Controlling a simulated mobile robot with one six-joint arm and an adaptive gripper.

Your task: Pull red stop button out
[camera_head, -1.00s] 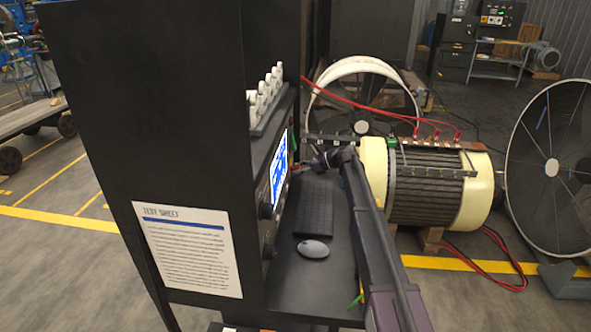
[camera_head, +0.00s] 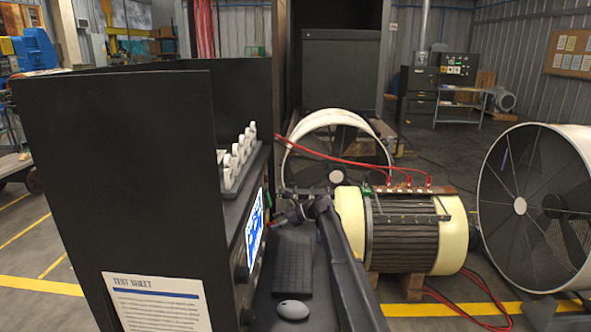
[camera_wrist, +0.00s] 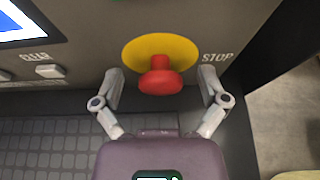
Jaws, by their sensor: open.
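The red stop button (camera_wrist: 160,76) stands out from a yellow round plate (camera_wrist: 135,52) on the dark panel (camera_wrist: 90,25), beside the word STOP, in the wrist view. My gripper (camera_wrist: 161,88) is open, with one finger on each side of the red button. I see gaps between the fingers and the button. In the head view my gripper (camera_head: 283,219) is small, close to the console's front beside the lit screen (camera_head: 254,229). The button is too small or hidden to make out clearly there.
A keyboard (camera_head: 293,264) and a mouse (camera_head: 293,310) lie on the console's shelf. A CLEAR button (camera_wrist: 49,71) is left of the stop plate. A row of white pegs (camera_head: 238,152) tops the console. A motor (camera_head: 400,235) stands right of my arm.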

